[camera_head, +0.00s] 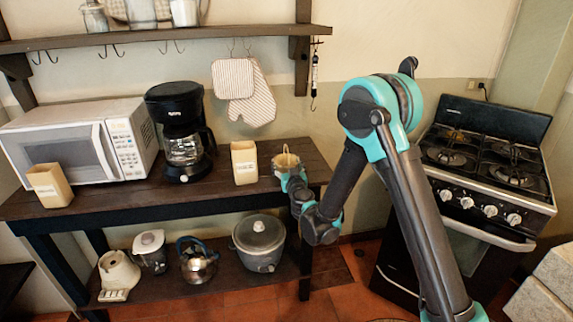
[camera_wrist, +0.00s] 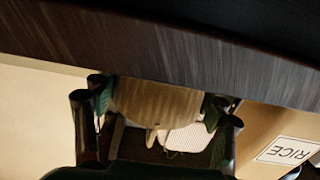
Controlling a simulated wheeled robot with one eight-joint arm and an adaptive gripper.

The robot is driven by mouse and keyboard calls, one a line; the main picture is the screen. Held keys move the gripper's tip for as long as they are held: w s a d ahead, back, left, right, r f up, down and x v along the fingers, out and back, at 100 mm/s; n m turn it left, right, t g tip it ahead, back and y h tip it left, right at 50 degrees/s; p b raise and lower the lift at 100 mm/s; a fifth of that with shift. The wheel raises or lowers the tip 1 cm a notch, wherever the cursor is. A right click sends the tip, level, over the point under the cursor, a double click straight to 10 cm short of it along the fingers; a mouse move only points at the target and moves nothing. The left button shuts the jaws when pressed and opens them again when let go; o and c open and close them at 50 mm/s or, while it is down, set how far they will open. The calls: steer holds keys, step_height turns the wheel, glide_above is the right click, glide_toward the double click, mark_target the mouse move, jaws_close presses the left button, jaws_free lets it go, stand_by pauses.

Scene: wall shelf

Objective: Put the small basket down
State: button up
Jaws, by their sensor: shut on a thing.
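The small basket (camera_head: 287,159) is light tan and woven, at the right end of the wooden table. In the wrist view, the basket (camera_wrist: 158,104) sits between the two fingers of my gripper (camera_wrist: 157,112). My gripper (camera_head: 291,174) is shut on it from the front right in the head view. The basket meets the dark wood (camera_wrist: 200,60) in the wrist view, but I cannot tell whether it touches the tabletop or hangs just above it. My gripper hides part of the basket.
A tan box (camera_head: 244,165) stands just left of the basket; in the wrist view the box (camera_wrist: 262,125) reads RICE. A coffee maker (camera_head: 183,135), microwave (camera_head: 75,145) and another tan box (camera_head: 50,186) stand farther left. A stove (camera_head: 480,165) is at right. Mitts (camera_head: 250,100) hang behind.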

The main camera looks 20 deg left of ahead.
steer(key=shift+f, duration=0.15)
steer(key=o, duration=1.3)
steer(key=shift+c, duration=0.2)
